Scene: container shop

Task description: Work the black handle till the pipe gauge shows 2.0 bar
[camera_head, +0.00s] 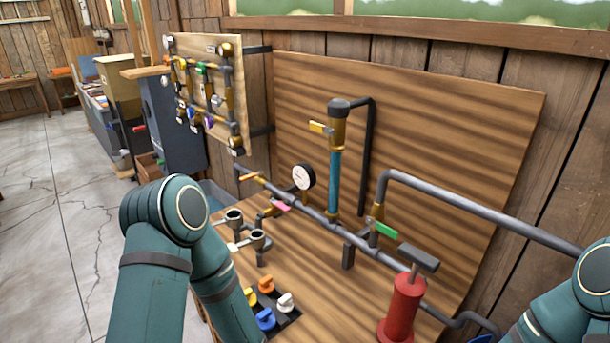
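The black T-shaped handle (419,258) tops a red hand pump (403,306) at the lower right of the bench, and a short rod shows between handle and pump body. The pipe gauge (304,177) is a round white dial with a black rim on the grey pipe near the middle. Its needle and numbers are too small to read. My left arm fills the lower left and my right arm shows at the lower right edge. Neither gripper is in view, and no part of my arms visibly touches the handle.
A green-handled valve (384,230), a pink-handled valve (280,205) and a yellow-handled valve (321,128) sit on the pipework. Several coloured knobs (264,317) are on the bench front. A wooden backboard (440,150) stands behind, and a smaller pipe panel (207,95) is at the left.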

